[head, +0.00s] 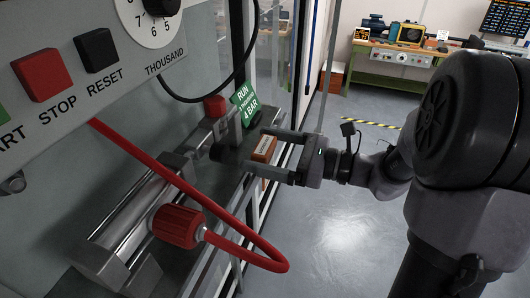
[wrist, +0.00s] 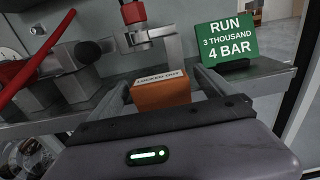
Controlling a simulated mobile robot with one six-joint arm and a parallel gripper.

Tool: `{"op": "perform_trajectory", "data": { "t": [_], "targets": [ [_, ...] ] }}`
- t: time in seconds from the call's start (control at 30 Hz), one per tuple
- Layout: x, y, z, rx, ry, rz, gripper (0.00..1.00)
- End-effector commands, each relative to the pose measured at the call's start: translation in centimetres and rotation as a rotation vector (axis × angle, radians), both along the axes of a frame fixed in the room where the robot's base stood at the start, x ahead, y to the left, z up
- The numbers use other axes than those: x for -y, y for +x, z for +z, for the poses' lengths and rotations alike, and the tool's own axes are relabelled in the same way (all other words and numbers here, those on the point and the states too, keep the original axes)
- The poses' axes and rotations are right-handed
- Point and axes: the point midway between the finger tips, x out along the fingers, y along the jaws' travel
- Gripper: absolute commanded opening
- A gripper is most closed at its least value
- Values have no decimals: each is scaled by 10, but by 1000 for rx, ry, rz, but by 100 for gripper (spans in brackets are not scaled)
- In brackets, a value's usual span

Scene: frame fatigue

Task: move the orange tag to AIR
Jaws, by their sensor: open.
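The orange tag (head: 263,149) is a small orange block with a white top strip. In the wrist view the tag (wrist: 162,97) reads "LOCKED OUT" and stands upright on the grey shelf. My gripper (head: 256,147) is open, with one finger on each side of the tag. In the wrist view the fingers of my gripper (wrist: 160,82) flank the tag, with a gap showing on the right. I cannot tell whether the left finger touches it. No AIR lettering is readable in either view.
A green sign (wrist: 228,40) reading "RUN 3 THOUSAND 4 BAR" stands right of the tag. A red-topped metal fitting (wrist: 134,22) is behind it. A red hose (head: 200,195) loops in front of the shelf (wrist: 72,118). A button panel (head: 90,60) overhangs on the left.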

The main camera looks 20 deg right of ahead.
Motion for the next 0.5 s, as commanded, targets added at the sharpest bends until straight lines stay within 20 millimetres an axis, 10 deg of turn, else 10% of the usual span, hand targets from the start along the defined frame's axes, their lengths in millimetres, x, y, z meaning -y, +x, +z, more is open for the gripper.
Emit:
{"op": "perform_trajectory", "data": {
  "t": [0.37,0.5],
  "targets": [
    [0,0,0,1,-1,0,29],
    [0,0,0,1,-1,0,29]
  ]
}}
